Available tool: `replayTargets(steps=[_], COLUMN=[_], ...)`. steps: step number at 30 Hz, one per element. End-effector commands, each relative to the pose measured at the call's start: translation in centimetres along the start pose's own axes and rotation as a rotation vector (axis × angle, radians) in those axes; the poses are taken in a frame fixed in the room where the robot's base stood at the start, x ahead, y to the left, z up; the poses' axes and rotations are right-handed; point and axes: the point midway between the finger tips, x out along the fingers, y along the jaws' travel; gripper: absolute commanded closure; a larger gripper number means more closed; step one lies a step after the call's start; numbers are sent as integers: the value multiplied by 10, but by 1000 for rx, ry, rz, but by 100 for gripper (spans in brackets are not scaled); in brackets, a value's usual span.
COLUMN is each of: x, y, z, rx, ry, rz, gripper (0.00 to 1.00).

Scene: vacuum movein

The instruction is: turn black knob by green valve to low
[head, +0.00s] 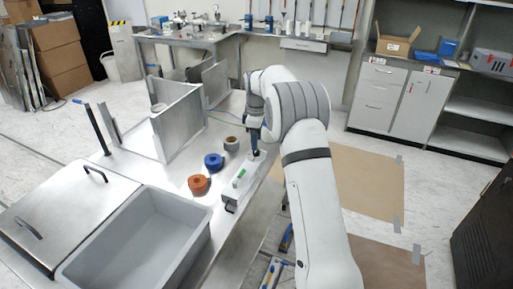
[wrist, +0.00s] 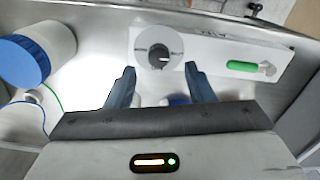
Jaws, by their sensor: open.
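The black knob (wrist: 159,58) sits in a round pale dial on a white box (wrist: 215,47) in the wrist view. A dark pointer on the dial points right; small labels at its left and right are too small to read. The green valve (wrist: 243,66) lies to the right of the dial, and shows in the head view (head: 239,175). My gripper (wrist: 160,68) is open, one finger on each side of the dial's lower part, with nothing held. In the head view my gripper (head: 255,151) is over the far end of the white box (head: 232,193), hiding the knob.
A blue roll (head: 214,161), an orange roll (head: 198,184) and a grey roll (head: 231,144) lie left of the box. A grey sink basin (head: 140,245) is at the front left.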

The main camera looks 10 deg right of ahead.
Motion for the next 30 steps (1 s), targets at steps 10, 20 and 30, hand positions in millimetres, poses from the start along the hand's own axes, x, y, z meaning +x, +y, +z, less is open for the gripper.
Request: replayTargets(steps=[10, 20, 30], x=[-30, -30, -100], y=[-1, -1, -83], z=[0, 0, 37], rx=[0, 0, 294], ry=[-1, -1, 33], rz=[-2, -2, 56], gripper=[51, 51, 51])
